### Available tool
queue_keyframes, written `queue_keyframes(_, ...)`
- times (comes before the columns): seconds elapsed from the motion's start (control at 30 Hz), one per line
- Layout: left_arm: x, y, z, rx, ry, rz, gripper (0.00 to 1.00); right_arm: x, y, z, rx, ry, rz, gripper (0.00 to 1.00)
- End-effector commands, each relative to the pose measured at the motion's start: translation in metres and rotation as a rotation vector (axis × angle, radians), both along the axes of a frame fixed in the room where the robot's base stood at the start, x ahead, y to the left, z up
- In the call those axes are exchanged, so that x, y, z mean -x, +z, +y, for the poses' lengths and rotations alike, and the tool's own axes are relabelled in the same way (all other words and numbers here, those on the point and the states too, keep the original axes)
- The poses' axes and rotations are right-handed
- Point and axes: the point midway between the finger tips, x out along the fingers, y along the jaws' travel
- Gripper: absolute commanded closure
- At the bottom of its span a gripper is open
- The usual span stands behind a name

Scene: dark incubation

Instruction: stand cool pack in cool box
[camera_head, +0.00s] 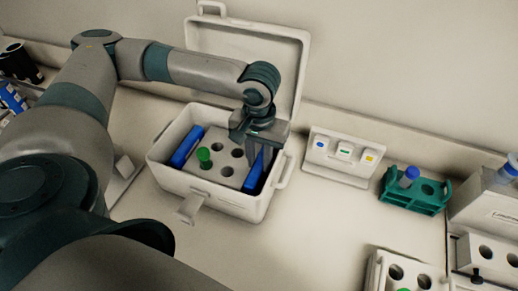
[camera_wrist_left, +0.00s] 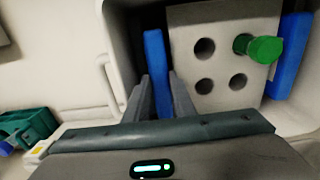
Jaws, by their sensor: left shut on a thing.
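The white cool box (camera_head: 228,203) stands open on the bench with its lid (camera_head: 290,50) raised at the back. My left gripper (camera_head: 260,158) reaches down into its right side and is shut on a blue cool pack (camera_head: 256,172). In the left wrist view the fingers (camera_wrist_left: 163,95) sit on either side of this upright pack (camera_wrist_left: 154,62), beside the white rack (camera_wrist_left: 221,20). A second blue cool pack (camera_head: 187,147) stands at the box's left side. The held pack's lower end is hidden, so I cannot tell if it touches the floor. My right gripper is not in view.
A green-capped tube (camera_head: 204,157) stands in the rack between the packs. To the right are a white stand with coloured labels (camera_head: 335,158), a teal tube rack (camera_head: 413,192) and a white rack (camera_head: 400,262). Bare bench lies in front of the box.

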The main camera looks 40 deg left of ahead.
Motion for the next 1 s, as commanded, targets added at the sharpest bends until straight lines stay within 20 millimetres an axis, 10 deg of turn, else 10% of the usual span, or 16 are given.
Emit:
queue_keyframes(0.77, -0.0001, -0.0057, -0.0002, 0.000, 0.000, -0.001, 1.00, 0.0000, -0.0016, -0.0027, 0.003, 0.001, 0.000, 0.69)
queue_keyframes(0.8, -0.0001, -0.0057, -0.0002, 0.000, 0.000, -0.001, 0.72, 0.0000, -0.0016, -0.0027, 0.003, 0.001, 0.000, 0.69)
queue_keyframes(0.87, -0.0001, -0.0057, -0.0002, 0.000, 0.000, -0.001, 0.58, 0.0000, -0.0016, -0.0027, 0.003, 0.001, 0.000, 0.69)
queue_keyframes(1.0, -0.0001, -0.0058, -0.0004, 0.001, 0.000, -0.001, 0.55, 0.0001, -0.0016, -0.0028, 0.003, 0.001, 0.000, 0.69)
